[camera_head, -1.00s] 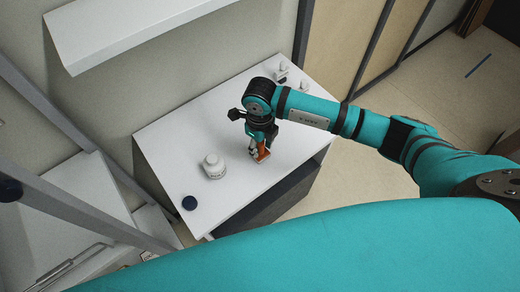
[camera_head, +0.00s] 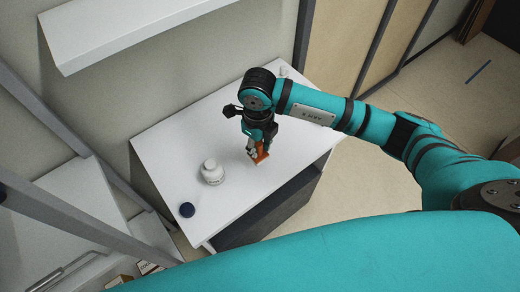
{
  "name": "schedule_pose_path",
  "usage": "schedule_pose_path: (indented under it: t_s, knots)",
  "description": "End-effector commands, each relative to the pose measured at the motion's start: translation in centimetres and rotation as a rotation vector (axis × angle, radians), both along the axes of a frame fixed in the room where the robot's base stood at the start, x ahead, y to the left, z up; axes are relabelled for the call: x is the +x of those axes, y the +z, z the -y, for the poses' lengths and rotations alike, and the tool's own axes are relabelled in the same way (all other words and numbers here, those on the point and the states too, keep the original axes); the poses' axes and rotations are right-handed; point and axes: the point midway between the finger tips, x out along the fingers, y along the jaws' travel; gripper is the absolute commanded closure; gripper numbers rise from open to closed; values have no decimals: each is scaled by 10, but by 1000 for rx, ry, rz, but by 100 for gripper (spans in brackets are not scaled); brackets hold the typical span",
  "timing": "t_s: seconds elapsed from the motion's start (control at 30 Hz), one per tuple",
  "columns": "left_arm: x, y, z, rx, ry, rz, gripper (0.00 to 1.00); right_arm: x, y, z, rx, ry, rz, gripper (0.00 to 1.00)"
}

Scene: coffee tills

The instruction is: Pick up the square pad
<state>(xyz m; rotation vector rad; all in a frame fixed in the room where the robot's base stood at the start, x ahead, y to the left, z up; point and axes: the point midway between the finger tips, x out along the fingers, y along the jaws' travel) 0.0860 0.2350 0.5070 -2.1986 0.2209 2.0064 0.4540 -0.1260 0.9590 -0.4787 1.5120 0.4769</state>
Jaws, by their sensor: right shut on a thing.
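An orange-brown square pad (camera_head: 262,154) is between the fingers of my right gripper (camera_head: 255,150), over the white table top. The gripper points down and is shut on the pad. The pad looks tilted, and its far side is hidden by the fingers. I cannot tell exactly how far it is above the table. My left gripper is not in view.
A white jar (camera_head: 212,172) stands on the white table (camera_head: 170,150), left of my right gripper. A dark blue round thing (camera_head: 187,210) lies near the table's front-left corner. A small white item (camera_head: 284,71) is partly hidden behind my arm. A wall shelf (camera_head: 130,35) hangs above.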

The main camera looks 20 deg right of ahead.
Motion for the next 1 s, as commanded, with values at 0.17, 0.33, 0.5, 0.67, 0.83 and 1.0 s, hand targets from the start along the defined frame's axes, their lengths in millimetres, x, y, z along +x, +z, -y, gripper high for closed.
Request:
schedule_pose_path:
  t_s: [0.17, 0.33, 0.5, 0.67, 0.83, 1.0]
  knots:
    - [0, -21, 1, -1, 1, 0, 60, -37, -2, -31, 4, 11, -3, 100]
    - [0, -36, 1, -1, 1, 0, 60, -72, 2, -61, 4, 12, -5, 100]
    - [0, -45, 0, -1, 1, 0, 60, -98, 7, -82, 2, 7, -4, 100]
    - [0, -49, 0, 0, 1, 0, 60, -111, 10, -92, 1, 4, -4, 100]
    - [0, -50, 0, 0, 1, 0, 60, -115, 12, -96, 0, 2, -5, 100]
    - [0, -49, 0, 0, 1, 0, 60, -115, 12, -96, 0, 2, -5, 100]
